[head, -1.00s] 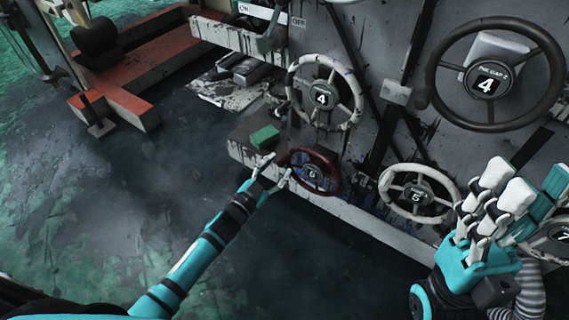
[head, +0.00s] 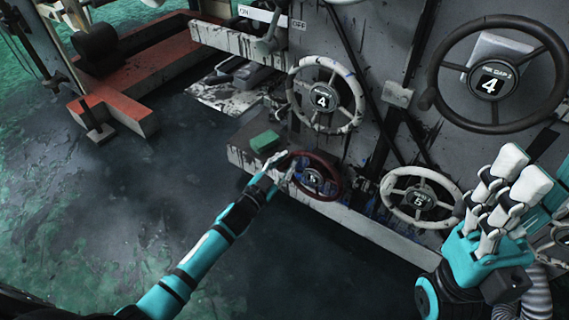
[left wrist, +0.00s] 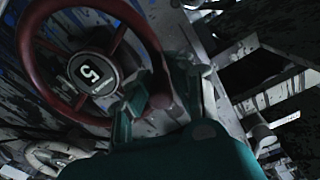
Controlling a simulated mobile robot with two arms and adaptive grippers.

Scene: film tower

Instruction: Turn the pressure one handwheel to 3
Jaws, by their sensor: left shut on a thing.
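The small dark red handwheel (head: 333,168) sits low on the grey panel, with a dark hub and white number. In the left wrist view the red handwheel (left wrist: 139,22) fills the upper left, and its tilted number looks like 5. I cannot read its name label. My left gripper (head: 282,167) is shut on the left side of its rim; its fingers (left wrist: 160,100) also show beside the rim in the wrist view. My right gripper (head: 508,190), with white fingers, is raised in front of the panel at the right, apart from the wheels; its opening is unclear.
A white handwheel (head: 293,95) showing 4 is above the red one. Another white handwheel (head: 384,198) is to its right, and a large black handwheel (head: 436,62) showing 4 is upper right. A green block (head: 264,141) lies on the ledge. Open floor is at left.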

